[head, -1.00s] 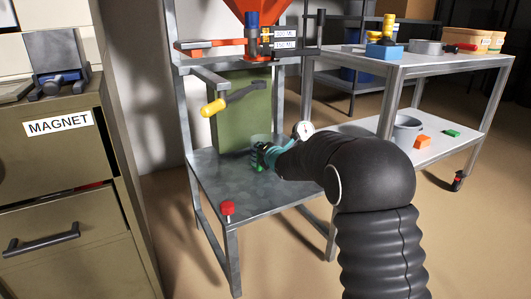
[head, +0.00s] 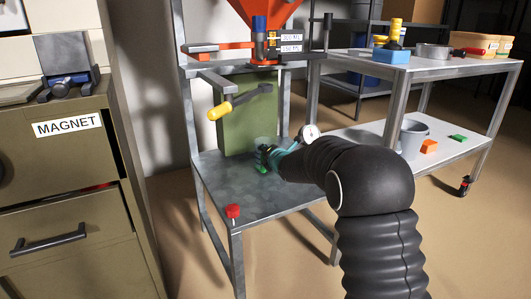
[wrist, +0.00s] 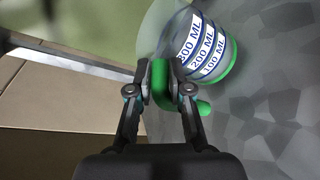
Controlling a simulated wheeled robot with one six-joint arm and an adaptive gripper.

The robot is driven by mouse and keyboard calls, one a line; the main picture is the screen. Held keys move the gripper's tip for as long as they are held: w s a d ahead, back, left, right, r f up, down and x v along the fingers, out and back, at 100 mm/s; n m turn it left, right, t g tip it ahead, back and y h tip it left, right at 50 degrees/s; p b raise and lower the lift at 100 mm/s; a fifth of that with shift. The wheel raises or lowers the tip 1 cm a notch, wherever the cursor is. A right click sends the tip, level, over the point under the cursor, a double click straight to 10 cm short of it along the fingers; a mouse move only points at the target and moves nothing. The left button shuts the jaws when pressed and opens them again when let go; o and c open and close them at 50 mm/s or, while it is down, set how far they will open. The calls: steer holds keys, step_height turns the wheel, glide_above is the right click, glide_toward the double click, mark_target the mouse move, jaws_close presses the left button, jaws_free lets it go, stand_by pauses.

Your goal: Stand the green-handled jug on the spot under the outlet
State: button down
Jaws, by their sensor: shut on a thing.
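The green-handled jug (wrist: 205,48) is clear, with a green base and a band marked 100 ML, 200 ML and 300 ML. My gripper (wrist: 161,88) is shut on its green handle (wrist: 162,90) in the wrist view. In the head view the jug (head: 262,143) is partly hidden by my gripper (head: 268,157), at the back of the grey metal stand's lower plate (head: 250,192). I cannot tell whether its base touches the plate. The orange hopper (head: 262,12) and its outlet parts (head: 262,50) are above. The spot under the outlet cannot be made out.
A yellow-handled lever (head: 222,110) sticks out in front of the green panel (head: 245,125). A red knob (head: 232,211) is at the plate's front corner. A round gauge (head: 310,133) is beside my arm. A drawer cabinet (head: 60,185) stands left, a metal cart (head: 450,66) right.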

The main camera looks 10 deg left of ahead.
steer(key=shift+f, duration=0.55)
steer(key=shift+c, duration=2.2)
jaws_free()
steer(key=shift+s, duration=0.1)
steer(key=v, duration=1.3)
steer(key=shift+s+d, duration=0.25)
steer(key=shift+s, duration=0.1)
steer(key=shift+r, duration=0.1)
